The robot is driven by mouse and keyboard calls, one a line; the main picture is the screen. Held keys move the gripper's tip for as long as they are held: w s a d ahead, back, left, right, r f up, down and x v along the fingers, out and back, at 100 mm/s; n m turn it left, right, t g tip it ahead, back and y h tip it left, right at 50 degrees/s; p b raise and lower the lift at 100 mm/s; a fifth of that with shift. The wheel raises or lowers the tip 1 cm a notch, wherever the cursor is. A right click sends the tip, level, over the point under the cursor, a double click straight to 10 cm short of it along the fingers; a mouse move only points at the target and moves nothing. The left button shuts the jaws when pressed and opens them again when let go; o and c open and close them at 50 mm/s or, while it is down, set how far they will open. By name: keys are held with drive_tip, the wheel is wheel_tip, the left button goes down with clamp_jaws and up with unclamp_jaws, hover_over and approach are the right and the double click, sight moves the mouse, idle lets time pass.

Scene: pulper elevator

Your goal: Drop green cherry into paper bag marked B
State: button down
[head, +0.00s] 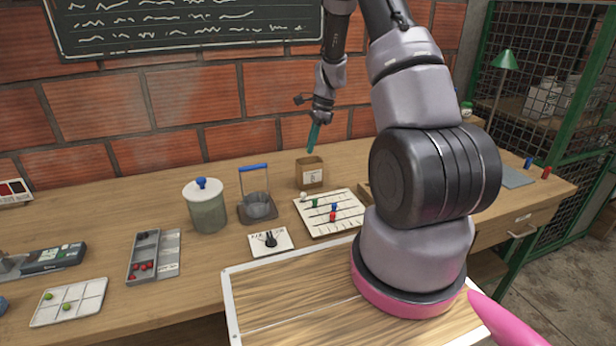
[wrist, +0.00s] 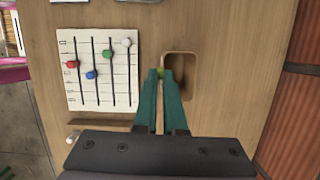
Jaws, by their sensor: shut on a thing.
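My gripper (head: 312,148) points down above a brown paper bag (head: 310,174) at the back of the workbench. The bag is open at the top and bears a pale label; its letter is too small to read. In the wrist view, my teal fingers (wrist: 162,76) are shut on a green cherry (wrist: 160,71), of which a bit shows at the tips. The bag (wrist: 182,62) shows there with its dark opening beside and partly behind the fingers. The cherry appears over the opening's left edge.
A white board with coloured sliders (head: 345,222) lies just in front of the bag. A blue-handled stand (head: 256,208), a lidded jar (head: 206,208) and a dial plate (head: 270,240) stand to the left. A grey box (head: 140,255) holds red cherries. A brick wall rises behind.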

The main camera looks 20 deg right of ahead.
drive_tip(key=w+d+f+m+t+h, duration=0.1)
drive_tip(key=w+d+f+m, duration=0.1)
drive_tip(key=m, duration=0.5)
drive_tip(key=shift+w+d+f+m+t, duration=0.15)
drive_tip(key=shift+d+f+m+t, duration=0.35)
drive_tip(key=shift+f, duration=0.9)
drive_tip(key=shift+d, duration=0.1)
drive_tip(key=c, duration=0.9)
unclamp_jaws()
drive_tip(key=v, duration=1)
drive_tip(key=shift+d+r, duration=0.15)
drive_tip(key=shift+r, duration=0.25)
drive_tip(key=shift+r, duration=0.1)
